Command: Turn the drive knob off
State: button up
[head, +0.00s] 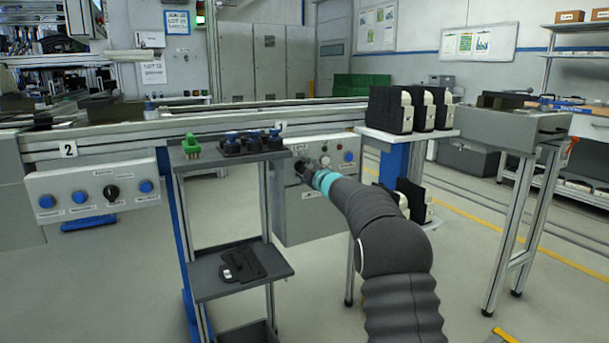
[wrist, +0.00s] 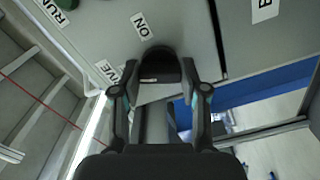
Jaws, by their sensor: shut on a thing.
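The drive knob (wrist: 160,65) is black and sits on the grey face of a control box (head: 330,215), which also shows in the wrist view (wrist: 180,25). An "ON" label (wrist: 142,25) is just above the knob in the wrist view, and a partly hidden label ending in "VE" (wrist: 105,72) is to its left. My gripper (head: 303,168) is at the upper left of the box in the head view. In the wrist view my gripper (wrist: 160,82) is shut on the knob, one finger on each side. The knob's pointing direction is unclear.
A second panel (head: 95,195) with a black knob and blue buttons hangs at left. A grey shelf cart (head: 235,275) stands close left of my arm. Black and white parts (head: 410,110) stand on a stand right of the box.

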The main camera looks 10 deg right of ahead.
jog(key=shift+n+b, duration=0.95)
jog(key=shift+n, duration=1.25)
jog(key=o, duration=1.1)
jog(key=shift+o, duration=0.2)
jog(key=v, duration=1.2)
